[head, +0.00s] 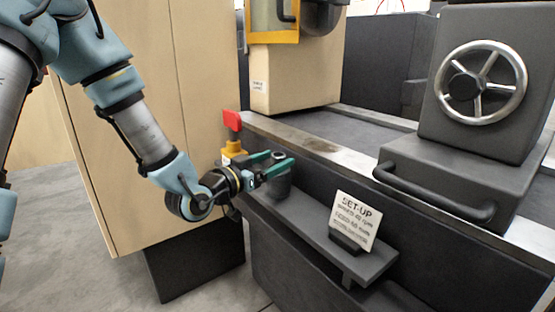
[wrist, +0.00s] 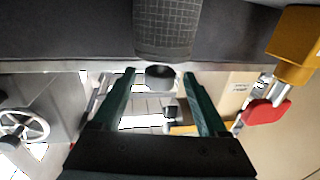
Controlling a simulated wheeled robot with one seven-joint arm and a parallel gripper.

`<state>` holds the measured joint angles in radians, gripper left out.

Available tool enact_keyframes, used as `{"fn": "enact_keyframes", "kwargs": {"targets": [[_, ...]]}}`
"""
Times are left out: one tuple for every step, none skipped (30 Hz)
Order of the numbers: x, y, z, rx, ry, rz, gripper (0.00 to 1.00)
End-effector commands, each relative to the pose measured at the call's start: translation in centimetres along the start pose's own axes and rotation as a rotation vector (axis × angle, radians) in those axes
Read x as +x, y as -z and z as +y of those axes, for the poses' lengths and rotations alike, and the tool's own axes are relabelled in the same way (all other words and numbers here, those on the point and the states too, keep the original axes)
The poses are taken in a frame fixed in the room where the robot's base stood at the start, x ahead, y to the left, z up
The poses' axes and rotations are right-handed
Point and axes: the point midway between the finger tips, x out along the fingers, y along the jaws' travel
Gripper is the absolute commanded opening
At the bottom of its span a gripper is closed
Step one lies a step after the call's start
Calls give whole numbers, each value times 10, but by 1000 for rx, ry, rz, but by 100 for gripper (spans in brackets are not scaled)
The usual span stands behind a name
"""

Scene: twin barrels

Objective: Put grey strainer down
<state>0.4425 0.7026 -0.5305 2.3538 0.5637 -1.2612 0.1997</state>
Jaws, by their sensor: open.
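The grey strainer (head: 281,186) is a dark cylinder standing upright on the narrow dark shelf (head: 313,220) in the head view. The wrist view, which looks upside down, shows its mesh-patterned side (wrist: 163,28) and its round end between the fingertips. My gripper (head: 281,159) has green fingers, spread on either side of the strainer's top; it also shows in the wrist view (wrist: 160,74). The jaws are open, with visible gaps beside the strainer's end. The strainer's base is partly hidden by the shelf angle and my gripper.
A white set-up sign (head: 354,221) stands on the shelf to the right. A yellow block with a red top (head: 232,121) is close behind my gripper. The machine's long rail (head: 320,150) runs behind the shelf. A handwheel (head: 481,83) and curved handle (head: 435,193) are at right.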

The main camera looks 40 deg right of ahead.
Motion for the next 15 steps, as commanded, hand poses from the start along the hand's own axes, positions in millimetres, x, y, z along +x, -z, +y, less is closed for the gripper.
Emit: {"fn": "enact_keyframes", "kwargs": {"targets": [[-11,-1,-1,0,2,-2,76],[-17,-1,-1,0,2,-3,76],[-27,-1,-1,0,2,-2,76],[-34,-1,-1,0,3,-3,76],[-41,-1,-1,0,3,-3,76],[-51,-2,-1,0,3,-3,76],[-58,-1,-1,-1,3,-3,76],[-65,-1,-1,0,3,-2,76],[-75,-1,-1,0,4,-3,76],[-82,-2,-1,-1,3,-3,76],[-84,3,-1,-4,3,-2,76],[-83,7,-1,-6,0,-2,76],[-83,7,-2,-6,-1,-2,76],[-84,7,-2,-6,-1,-1,76],[-85,8,-3,-6,-1,-1,76]]}}
